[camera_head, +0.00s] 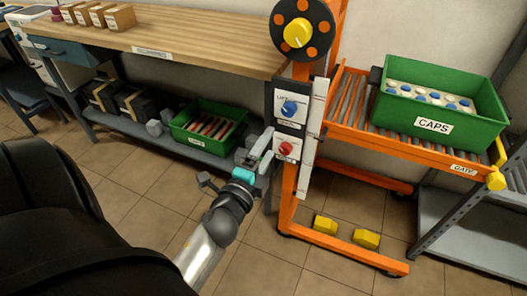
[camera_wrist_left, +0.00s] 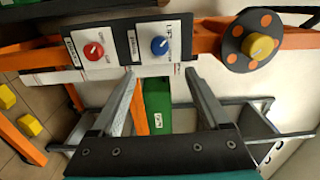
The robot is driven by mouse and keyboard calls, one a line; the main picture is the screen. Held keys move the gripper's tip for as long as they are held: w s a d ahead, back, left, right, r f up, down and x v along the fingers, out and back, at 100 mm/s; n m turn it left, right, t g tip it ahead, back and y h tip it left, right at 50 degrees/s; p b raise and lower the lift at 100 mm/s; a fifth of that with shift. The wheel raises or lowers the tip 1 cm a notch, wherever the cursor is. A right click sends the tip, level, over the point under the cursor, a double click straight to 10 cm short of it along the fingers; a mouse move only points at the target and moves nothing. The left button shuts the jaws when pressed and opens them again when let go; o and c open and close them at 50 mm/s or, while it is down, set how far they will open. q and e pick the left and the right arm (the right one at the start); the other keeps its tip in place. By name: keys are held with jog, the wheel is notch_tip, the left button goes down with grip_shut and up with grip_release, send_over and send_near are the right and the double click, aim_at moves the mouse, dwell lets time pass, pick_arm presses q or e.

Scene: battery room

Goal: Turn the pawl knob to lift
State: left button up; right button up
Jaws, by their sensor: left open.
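The orange lift frame carries a panel with a blue knob (camera_head: 290,108) on a white plate that seems to read LIFT and a red knob (camera_head: 286,148) below it. Above is a yellow knob (camera_head: 298,32) on a black disc with orange dots. Which one is the pawl knob I cannot tell from the labels. My left gripper (camera_head: 258,150) is open and empty, left of the panel. In the left wrist view its fingers (camera_wrist_left: 160,75) point toward the blue knob (camera_wrist_left: 160,45), apart from it. The red knob (camera_wrist_left: 93,49) and yellow knob (camera_wrist_left: 258,46) flank it. My right gripper is out of view.
Yellow blocks (camera_head: 325,225) lie at the frame's foot.

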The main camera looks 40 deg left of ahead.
pick_arm(q)
jog(key=shift+v, duration=0.85)
jog(key=s+d+f+n+g+h+p, duration=0.1)
jog(key=s+d+f+n+g, duration=0.1)
jog(key=f, duration=0.7)
jog(key=s+d+f+n+g+h, duration=0.1)
jog(key=s+d+f+n+g, duration=0.15)
jog(key=f, duration=0.65)
jog(key=s+d+f+n+g+h+p, duration=0.1)
jog(key=f+n+g, duration=0.15)
jog(key=f, duration=0.55)
jog(key=s+f+n+g+p, duration=0.1)
jog(key=s+f+n+g, duration=0.2)
jog(key=s+f, duration=0.5)
jog(key=s+f+n+g+p, duration=0.1)
jog(key=s+f+n+g, duration=0.2)
jog(key=s, duration=1.1)
notch_tip(320, 180, down, 5)
jog(key=shift+s+a+g, duration=0.15)
jog(key=shift+a+g, duration=0.35)
jog(key=shift+g, duration=0.6)
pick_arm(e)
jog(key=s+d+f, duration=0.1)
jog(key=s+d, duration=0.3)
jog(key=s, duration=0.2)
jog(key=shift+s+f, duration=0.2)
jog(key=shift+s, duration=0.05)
